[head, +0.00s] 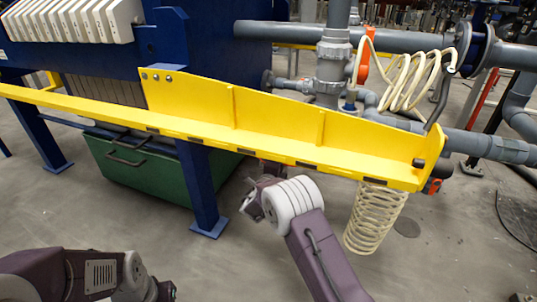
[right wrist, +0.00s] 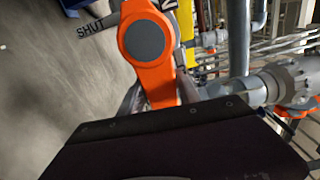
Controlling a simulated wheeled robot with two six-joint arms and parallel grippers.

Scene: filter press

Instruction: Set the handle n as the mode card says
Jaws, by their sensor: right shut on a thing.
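An orange handle (right wrist: 150,50) with a round grey hub fills the upper middle of the right wrist view.
A yellow rail (head: 270,115) crosses above my right arm. A blue leg (head: 203,190) and a green bin (head: 150,175) stand to its left. A cream coiled hose (head: 375,218) hangs at the right. Another orange handle (head: 364,55) sits by the grey pipes. The front floor is clear.

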